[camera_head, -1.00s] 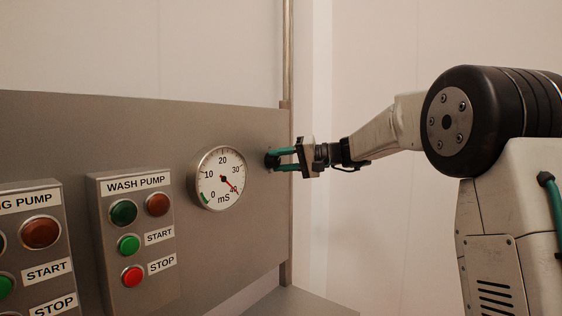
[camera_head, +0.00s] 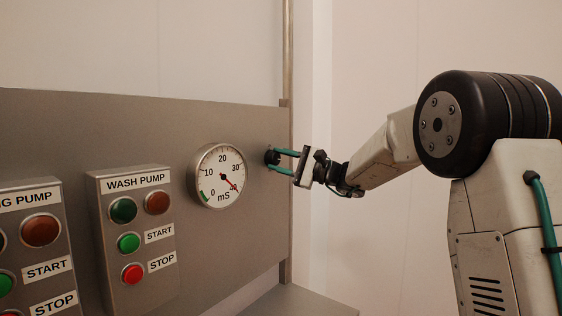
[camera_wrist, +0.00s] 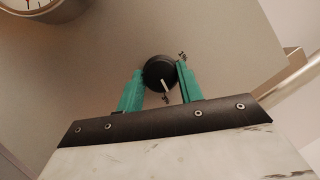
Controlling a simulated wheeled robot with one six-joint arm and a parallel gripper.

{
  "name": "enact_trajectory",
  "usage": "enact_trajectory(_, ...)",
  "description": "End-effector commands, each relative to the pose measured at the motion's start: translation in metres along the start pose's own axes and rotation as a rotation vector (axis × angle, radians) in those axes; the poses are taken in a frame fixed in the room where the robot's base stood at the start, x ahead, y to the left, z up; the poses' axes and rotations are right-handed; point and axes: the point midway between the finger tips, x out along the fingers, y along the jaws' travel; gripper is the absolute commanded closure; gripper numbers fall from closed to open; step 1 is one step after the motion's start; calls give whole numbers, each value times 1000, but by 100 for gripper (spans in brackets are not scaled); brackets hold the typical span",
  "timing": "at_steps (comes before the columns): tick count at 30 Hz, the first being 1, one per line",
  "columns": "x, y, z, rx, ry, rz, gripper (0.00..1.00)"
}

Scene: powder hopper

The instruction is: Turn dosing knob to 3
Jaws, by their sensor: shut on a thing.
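The dosing knob (camera_head: 271,157) is a small black round knob on the grey panel, right of the round gauge. In the wrist view the knob (camera_wrist: 159,72) shows a white pointer line and small dark markings beside it, too small to read. My gripper (camera_head: 274,161) has green fingers that reach the knob from the right. In the wrist view the fingers (camera_wrist: 158,79) stand on both sides of the knob and are shut on it. Part of the knob's rim and scale is hidden by the fingers.
A round mS gauge (camera_head: 221,176) with a red needle sits just left of the knob. The WASH PUMP box (camera_head: 137,240) with buttons and lamps is further left, another pump box (camera_head: 37,255) beyond it. A vertical pipe (camera_head: 288,60) runs near the panel's right edge.

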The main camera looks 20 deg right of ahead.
Motion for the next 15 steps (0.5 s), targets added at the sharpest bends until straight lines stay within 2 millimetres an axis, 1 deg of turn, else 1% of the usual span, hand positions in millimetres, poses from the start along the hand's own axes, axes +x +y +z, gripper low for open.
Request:
enact_trajectory(6, 0, 1, 0, 145, 9, -63, 86)
enact_trajectory(15, 0, 2, 0, 262, 16, -114, 86)
